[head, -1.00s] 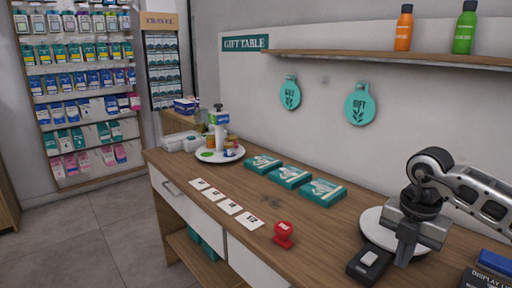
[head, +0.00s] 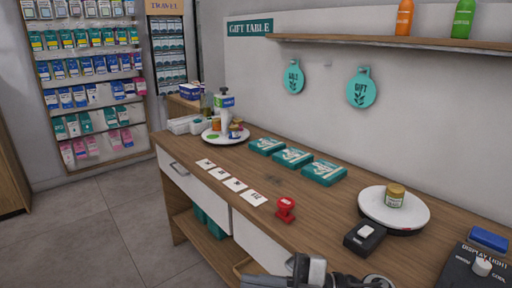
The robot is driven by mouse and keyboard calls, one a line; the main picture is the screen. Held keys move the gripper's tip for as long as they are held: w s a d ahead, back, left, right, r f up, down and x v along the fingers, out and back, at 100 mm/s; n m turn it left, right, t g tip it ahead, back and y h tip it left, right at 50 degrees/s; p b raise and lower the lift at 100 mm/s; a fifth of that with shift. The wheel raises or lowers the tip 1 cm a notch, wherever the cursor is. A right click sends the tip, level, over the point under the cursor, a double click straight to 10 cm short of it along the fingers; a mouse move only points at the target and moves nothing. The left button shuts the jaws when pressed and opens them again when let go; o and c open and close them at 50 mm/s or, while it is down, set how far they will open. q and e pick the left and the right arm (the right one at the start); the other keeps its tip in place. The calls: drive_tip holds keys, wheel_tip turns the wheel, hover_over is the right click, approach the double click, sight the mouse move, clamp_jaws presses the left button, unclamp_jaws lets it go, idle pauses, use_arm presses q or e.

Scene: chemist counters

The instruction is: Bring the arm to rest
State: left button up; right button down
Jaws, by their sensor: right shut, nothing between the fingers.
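My right gripper (head: 300,271) shows at the bottom edge of the head view, in front of the counter's front edge. It is shut and empty, and its arm is mostly cut off by the frame. A small jar with a gold lid (head: 395,195) stands upright on the white round turntable (head: 415,216) at the right of the wooden counter (head: 330,235), apart from the gripper. My left gripper is not in view.
A red stamp (head: 285,209), several white cards (head: 236,185) and teal gift boxes (head: 323,173) lie on the counter. A black device with a white button (head: 364,237) sits by the turntable. A dark display-light box (head: 474,268) is at the right. The floor (head: 95,235) at left is clear.

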drive_tip(key=w+d+f+m+t+h, duration=0.2)
drive_tip(key=d+f+m+t+h, duration=0.65)
drive_tip(key=m+t, duration=0.7)
drive_tip(key=s+d+f+m+g+h, duration=0.3)
drive_tip(key=s+f+m+g, duration=0.1)
drive_tip(key=s+f, duration=0.2)
drive_tip(key=s+d+f+m+g+h, duration=0.3)
drive_tip(key=s+f+m+g+h, duration=0.1)
drive_tip(key=s+f, duration=0.3)
wheel_tip(320, 180, down, 2)
drive_tip(key=shift+f, duration=0.15)
